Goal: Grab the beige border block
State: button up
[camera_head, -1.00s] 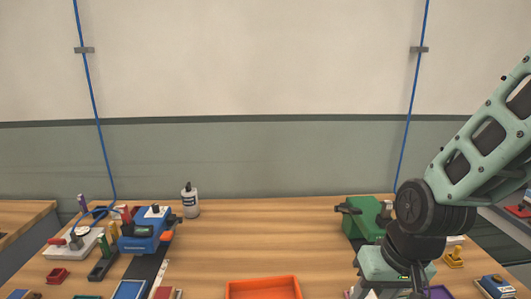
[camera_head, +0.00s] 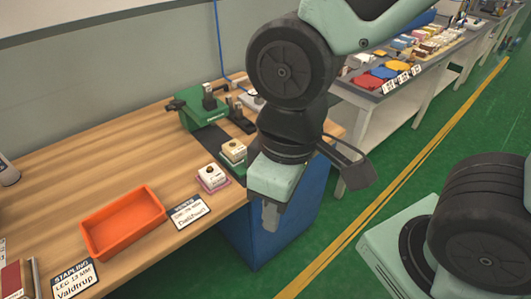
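Two small pale blocks with dark round tops stand near the right end of the wooden table. One cream block (camera_head: 233,147) sits on a green base, and a paler block (camera_head: 211,172) sits on a pink base in front of it. I cannot tell for sure which one is the beige border block. My gripper (camera_head: 270,216) hangs pointing down at the table's right edge, to the right of both blocks and apart from them in the picture. One finger shows; the other is hidden, so its opening is unclear.
An orange tray (camera_head: 122,221) lies on the wooden table (camera_head: 95,165), with a white label card (camera_head: 188,211) beside it. A green fixture (camera_head: 200,107) stands behind the blocks. A blue cabinet (camera_head: 300,215) is under the table. A second bench (camera_head: 375,97) with colored parts stands behind right.

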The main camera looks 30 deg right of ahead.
aim_at(235, 154)
jog(key=i+z, duration=0.2)
jog(key=z, duration=0.2)
jog(key=i+j+z, duration=0.15)
jog(key=z, duration=0.25)
jog(key=i+j+z, duration=0.1)
jog(key=z, duration=0.25)
jog(key=j, duration=0.1)
